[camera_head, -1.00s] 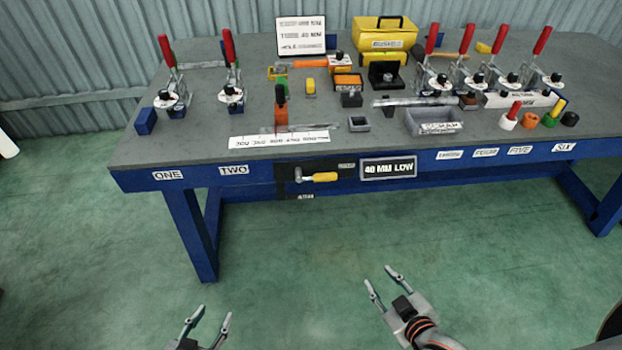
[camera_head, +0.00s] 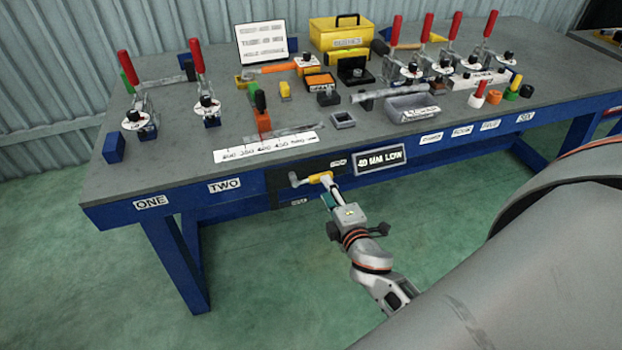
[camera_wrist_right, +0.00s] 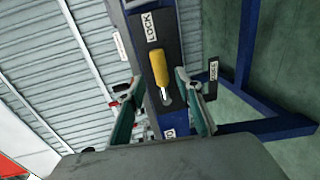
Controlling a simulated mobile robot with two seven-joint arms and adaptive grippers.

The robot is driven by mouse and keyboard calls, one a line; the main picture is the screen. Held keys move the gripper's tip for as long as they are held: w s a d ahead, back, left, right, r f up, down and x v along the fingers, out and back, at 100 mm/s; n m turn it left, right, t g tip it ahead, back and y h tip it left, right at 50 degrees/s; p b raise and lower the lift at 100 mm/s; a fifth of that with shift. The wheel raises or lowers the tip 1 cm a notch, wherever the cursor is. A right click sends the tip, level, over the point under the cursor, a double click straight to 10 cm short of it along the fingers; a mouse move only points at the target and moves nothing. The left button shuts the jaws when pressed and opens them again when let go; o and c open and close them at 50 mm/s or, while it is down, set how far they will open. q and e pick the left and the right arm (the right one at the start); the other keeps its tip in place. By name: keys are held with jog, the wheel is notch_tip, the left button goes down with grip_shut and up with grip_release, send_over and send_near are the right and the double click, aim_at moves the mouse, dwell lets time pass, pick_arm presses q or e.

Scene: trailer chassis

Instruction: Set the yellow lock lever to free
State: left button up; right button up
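The yellow lock lever (camera_head: 320,178) is on a dark plate on the bench's front face, lying roughly level with its metal pivot end at the left. In the right wrist view the lever (camera_wrist_right: 158,68) shows close up, its yellow end near a label reading LOCK (camera_wrist_right: 150,26). My right gripper (camera_head: 327,190) is at the lever's yellow handle in the head view. In the wrist view its two fingers (camera_wrist_right: 160,92) stand apart, one on each side of the lever, with gaps visible. Whether a finger touches it cannot be told. My left gripper is not in view.
The blue bench (camera_head: 190,193) carries several red-handled clamps, a yellow box (camera_head: 340,36) and a grey tray (camera_head: 412,108). A 40 MM LOW display (camera_head: 380,158) sits right of the lever. Green floor (camera_head: 250,290) in front is clear.

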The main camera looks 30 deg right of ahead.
jog(key=x, duration=0.6)
jog(key=shift+w, duration=0.25)
jog(key=shift+f, duration=0.1)
grip_shut()
